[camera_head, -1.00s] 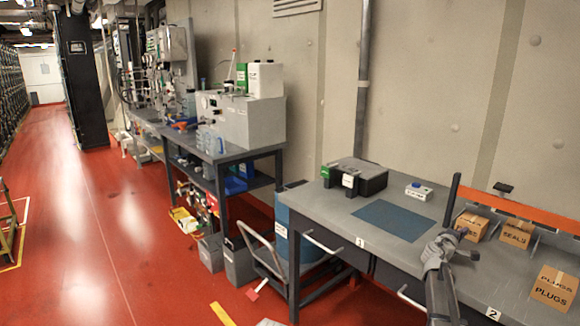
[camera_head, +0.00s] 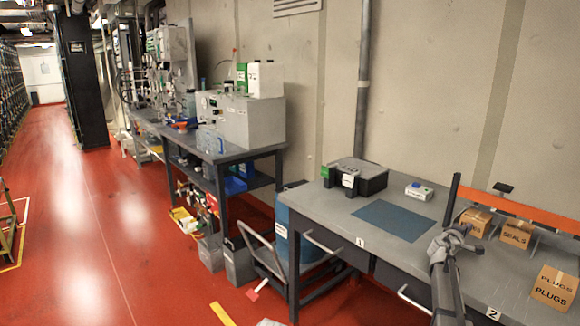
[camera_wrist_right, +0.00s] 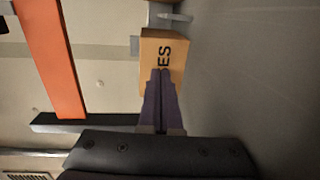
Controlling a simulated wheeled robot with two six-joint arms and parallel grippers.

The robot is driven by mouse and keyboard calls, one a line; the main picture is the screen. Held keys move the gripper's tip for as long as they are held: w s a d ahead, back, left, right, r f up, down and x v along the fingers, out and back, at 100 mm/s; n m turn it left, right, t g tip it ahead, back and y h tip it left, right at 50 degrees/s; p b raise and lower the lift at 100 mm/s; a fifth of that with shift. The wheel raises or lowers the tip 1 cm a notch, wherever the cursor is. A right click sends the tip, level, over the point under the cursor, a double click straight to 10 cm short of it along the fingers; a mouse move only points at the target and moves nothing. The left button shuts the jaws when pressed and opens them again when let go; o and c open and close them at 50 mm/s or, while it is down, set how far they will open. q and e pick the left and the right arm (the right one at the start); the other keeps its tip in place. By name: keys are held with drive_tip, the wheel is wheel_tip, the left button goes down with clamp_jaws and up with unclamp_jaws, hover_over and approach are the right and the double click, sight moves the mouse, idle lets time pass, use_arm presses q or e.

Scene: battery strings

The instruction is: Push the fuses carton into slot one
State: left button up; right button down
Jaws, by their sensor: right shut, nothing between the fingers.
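The fuses carton (camera_head: 479,220) is a small brown box at the back of the grey bench, beside the black upright post and left of the seals carton (camera_head: 515,234). My right gripper (camera_head: 468,230) is at its front, partly covering it. In the right wrist view, the fuses carton (camera_wrist_right: 152,52) shows the letters "ES". The shut, empty fingertips (camera_wrist_right: 161,72) overlap its near face and appear to touch it. The carton stands at the opening between the post and a thin divider; how deep it sits is hard to tell. My left gripper is not in view.
The plugs carton (camera_head: 554,288) stands at the bench's front right. An orange rail (camera_head: 530,208) runs along the back. A blue mat (camera_head: 394,220), a black case (camera_head: 358,176) and a small white box (camera_head: 419,191) lie left of the post.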

drive_tip(key=shift+x, duration=1.75)
drive_tip(key=shift+f+v, duration=0.2)
drive_tip(key=shift+v, duration=2.15)
drive_tip(key=shift+f+v, duration=0.2)
drive_tip(key=shift+v, duration=2.15)
drive_tip(key=shift+f+v, duration=0.15)
drive_tip(key=shift+v, duration=2.15)
drive_tip(key=shift+a, duration=0.1)
